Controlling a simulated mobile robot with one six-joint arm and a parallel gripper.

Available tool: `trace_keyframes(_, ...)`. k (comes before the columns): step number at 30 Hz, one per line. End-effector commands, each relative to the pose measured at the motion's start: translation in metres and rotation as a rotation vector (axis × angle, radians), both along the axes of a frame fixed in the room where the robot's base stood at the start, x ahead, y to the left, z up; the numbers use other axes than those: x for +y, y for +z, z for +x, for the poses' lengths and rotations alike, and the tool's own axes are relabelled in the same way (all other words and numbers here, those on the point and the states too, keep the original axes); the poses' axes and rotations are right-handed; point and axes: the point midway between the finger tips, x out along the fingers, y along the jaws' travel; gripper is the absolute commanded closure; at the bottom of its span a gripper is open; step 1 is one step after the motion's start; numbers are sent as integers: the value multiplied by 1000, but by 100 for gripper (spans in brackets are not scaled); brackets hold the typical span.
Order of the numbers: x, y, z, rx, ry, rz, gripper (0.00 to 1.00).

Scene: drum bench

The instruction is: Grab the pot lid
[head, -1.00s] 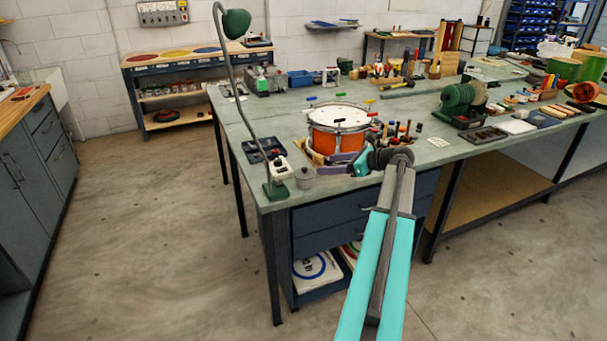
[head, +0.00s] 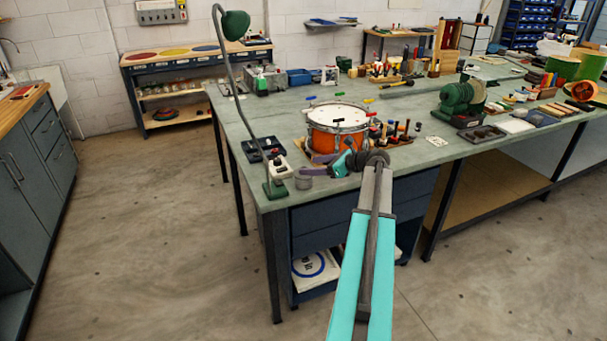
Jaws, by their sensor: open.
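The small grey pot (head: 303,183) stands near the front left corner of the bench, right of the green lamp base. Its lid is hard to make out, as my gripper's fingers overlap the top of the pot. My gripper (head: 311,171) is open, with its purple-grey fingers reaching left from the teal wrist part. The fingertips are at or just above the pot's top right side. I cannot tell whether they touch the lid.
An orange drum (head: 338,130) stands just behind my gripper. A green lamp (head: 276,188) with a tall bent stem and a white-faced device (head: 279,168) are close left of the pot. Upright tools (head: 394,132) stand to the right. The bench's left side is partly clear.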

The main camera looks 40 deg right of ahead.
Motion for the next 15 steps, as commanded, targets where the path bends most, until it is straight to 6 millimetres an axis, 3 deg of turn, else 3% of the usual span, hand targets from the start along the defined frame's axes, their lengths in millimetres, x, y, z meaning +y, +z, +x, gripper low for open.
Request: trace_keyframes(15, 11, -24, 42, 0, 3, 1, 36)
